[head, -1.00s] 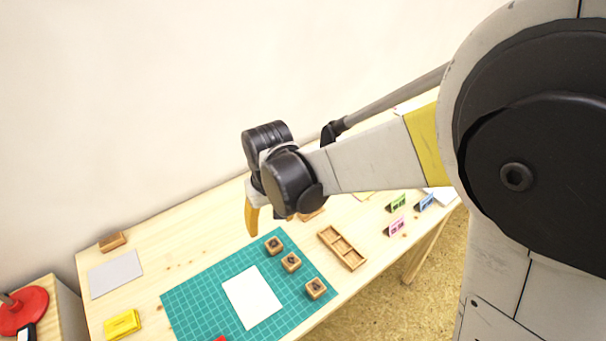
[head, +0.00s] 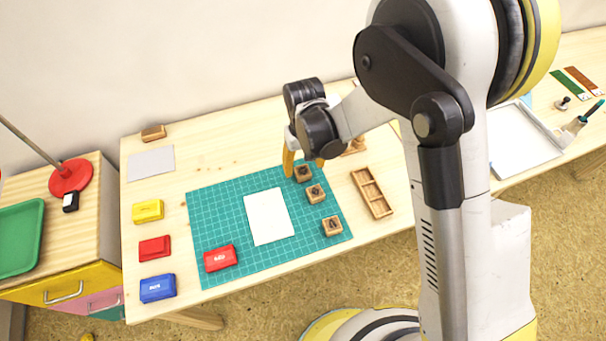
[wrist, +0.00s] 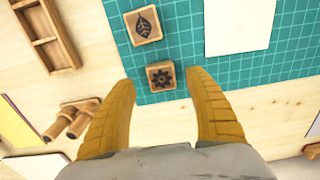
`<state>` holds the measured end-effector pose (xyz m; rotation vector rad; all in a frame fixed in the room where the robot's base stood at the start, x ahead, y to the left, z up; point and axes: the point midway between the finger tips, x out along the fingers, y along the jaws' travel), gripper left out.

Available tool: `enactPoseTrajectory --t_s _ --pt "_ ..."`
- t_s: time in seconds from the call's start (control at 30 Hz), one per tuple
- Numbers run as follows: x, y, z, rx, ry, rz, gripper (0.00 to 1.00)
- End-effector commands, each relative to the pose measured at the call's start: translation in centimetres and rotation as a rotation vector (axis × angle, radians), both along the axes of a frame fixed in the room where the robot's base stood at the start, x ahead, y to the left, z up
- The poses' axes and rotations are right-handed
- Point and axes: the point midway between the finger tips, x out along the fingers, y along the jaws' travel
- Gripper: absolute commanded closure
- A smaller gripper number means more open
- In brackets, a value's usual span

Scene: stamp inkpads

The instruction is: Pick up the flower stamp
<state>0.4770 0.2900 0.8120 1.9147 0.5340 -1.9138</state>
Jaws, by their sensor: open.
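The flower stamp (wrist: 161,77) is a small wooden block with a dark flower on its top. In the wrist view it lies just ahead of and between my open fingertips, at the edge of the green mat (wrist: 185,30). My gripper (wrist: 162,80) is open with nothing held. In the head view the flower stamp (head: 303,174) is the farthest of three in a row, right by my yellow fingers (head: 303,163). The leaf stamp (wrist: 143,25) is beside it; a third stamp (head: 332,226) is nearer the mat's front corner. Contact cannot be told.
White paper (head: 270,217) and a red inkpad (head: 220,258) lie on the mat. A wooden compartment tray (head: 372,193) is to the right. Yellow (head: 148,211), red (head: 154,248) and blue (head: 157,288) pads stand left. Wooden cylinders (wrist: 72,119) lie close to a finger.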

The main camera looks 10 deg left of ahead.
Motion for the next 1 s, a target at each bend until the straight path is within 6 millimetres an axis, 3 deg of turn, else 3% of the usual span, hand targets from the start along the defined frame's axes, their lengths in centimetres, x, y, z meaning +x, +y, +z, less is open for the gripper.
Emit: enactPoseTrajectory --t_s 0.03,0.2,0.43,0.6,1.0 --pt "0.0 0.3 -1.3 0.0 0.0 0.001 0.37" --pt "0.0 0.4 -3.6 0.0 0.0 0.0 0.37" --pt "0.0 0.3 -3.6 0.0 0.0 0.0 0.37" --pt "0.0 0.3 -3.6 0.0 0.0 0.0 0.87" --pt "0.0 0.3 -3.5 0.0 0.0 0.0 0.87"
